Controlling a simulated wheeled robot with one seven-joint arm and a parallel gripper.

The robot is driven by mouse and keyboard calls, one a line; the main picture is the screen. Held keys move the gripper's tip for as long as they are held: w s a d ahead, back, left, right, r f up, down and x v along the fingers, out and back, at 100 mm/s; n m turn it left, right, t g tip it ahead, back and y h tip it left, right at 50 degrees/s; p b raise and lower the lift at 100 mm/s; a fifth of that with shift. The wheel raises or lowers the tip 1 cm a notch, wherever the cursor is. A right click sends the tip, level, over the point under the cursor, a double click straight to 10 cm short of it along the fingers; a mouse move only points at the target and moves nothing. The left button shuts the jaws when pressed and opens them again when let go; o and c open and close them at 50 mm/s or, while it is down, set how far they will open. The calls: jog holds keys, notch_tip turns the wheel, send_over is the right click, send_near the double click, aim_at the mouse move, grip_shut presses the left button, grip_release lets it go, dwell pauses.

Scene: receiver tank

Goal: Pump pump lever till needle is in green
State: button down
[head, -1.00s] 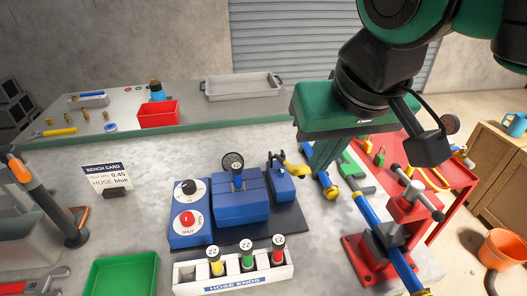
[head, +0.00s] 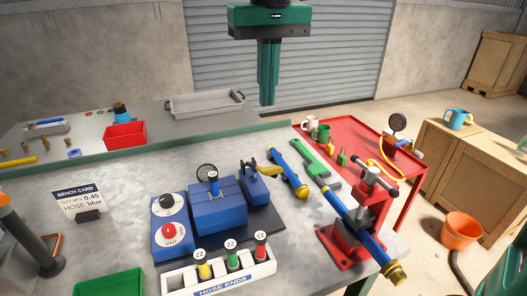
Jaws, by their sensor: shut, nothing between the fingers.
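The blue pump (head: 255,185) stands at the right end of the blue test unit (head: 215,208) on the bench. Its yellow-ended lever (head: 270,170) points to the right.
A blue hose (head: 286,171) and green wrench (head: 315,164) lie right of the pump. A red vise (head: 358,220) holds another blue hose. The hose-ends rack (head: 222,277) stands in front. A bench card (head: 78,200) reads 0.45, hose blue. A red cart (head: 340,140) stands beyond.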

send_over(268, 168)
jog(key=w, duration=0.2)
jog(key=f, duration=1)
jog(key=shift+a+f, duration=0.15)
jog(key=shift+a, duration=0.05)
jog(key=shift+s+d+f, duration=0.1)
jog(key=shift+s+f, duration=0.3)
jog(key=shift+f, duration=0.2)
jog(key=shift+s+d+f, duration=0.1)
jog(key=shift+s+f, duration=0.25)
jog(key=shift+f, duration=0.25)
jog(key=shift+s+f, duration=0.15)
jog(key=shift+f, duration=0.15)
